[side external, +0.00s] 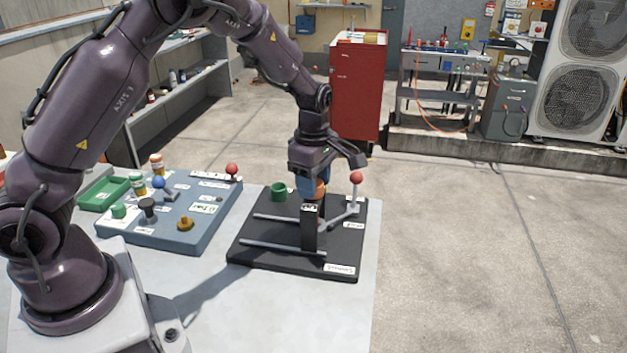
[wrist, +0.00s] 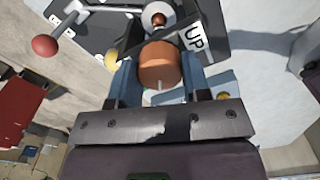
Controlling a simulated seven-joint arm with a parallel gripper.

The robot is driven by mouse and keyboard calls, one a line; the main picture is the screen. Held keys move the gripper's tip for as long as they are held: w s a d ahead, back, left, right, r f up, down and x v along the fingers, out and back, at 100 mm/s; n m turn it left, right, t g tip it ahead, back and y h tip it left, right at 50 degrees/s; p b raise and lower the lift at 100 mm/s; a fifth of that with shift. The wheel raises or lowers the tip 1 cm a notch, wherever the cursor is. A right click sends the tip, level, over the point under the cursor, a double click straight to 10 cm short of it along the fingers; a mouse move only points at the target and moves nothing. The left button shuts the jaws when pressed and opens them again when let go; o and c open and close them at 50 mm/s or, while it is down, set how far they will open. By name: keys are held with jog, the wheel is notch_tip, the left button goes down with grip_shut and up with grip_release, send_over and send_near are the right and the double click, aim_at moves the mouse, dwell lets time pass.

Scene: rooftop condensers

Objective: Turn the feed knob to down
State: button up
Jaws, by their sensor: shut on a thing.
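The feed knob is a copper-orange cylinder (side external: 320,188) on a short black post (side external: 312,232) that stands on a black base plate (side external: 272,257). In the wrist view the knob (wrist: 160,64) shows a pale line on its near face. My gripper (side external: 312,187) reaches down from above and is shut on the knob, with a blue finger on each side; it also shows in the wrist view (wrist: 160,72). I see no readable "down" label.
A lever with a red ball (side external: 356,178) stands close to the right of my gripper. A green cup (side external: 278,193) is to the left on the plate. A blue-grey panel (side external: 178,237) with several controls and a green tray (side external: 98,201) lie further left.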

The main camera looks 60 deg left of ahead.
jog(key=shift+m, duration=0.3)
jog(key=m, duration=1.1)
jog(key=shift+r, duration=0.1)
dwell(0.4)
jog(key=o, duration=0.9)
notch_tip(320, 180, up, 13)
jog(key=shift+f, duration=0.1)
